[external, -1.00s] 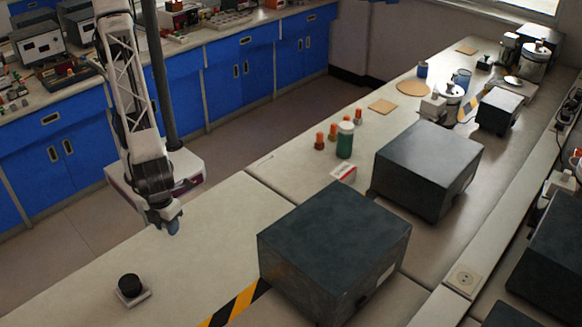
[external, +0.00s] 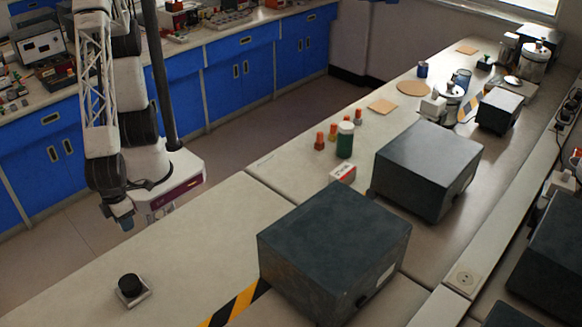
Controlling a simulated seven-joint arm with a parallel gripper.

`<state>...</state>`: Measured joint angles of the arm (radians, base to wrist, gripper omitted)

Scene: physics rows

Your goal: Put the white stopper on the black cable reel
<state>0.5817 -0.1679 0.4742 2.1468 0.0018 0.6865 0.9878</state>
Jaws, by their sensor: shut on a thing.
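A short round black thing (external: 130,284), which looks like the black cable reel, rests on a pale square base (external: 134,298) on the near left of the bench. My gripper (external: 124,221) points down, above and beyond the reel in the picture, near the bench's left edge. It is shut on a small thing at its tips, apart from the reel. A bluish-grey patch shows there, but it is too small and shaded to tell whether this is the white stopper. I see no white stopper elsewhere for certain.
A large dark box (external: 335,245) stands right of the reel, beside yellow-black tape (external: 237,303). A second dark box (external: 428,168), a green bottle (external: 345,141) and a small red-white box (external: 343,173) stand farther back. The bench (external: 195,250) between reel and gripper is clear.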

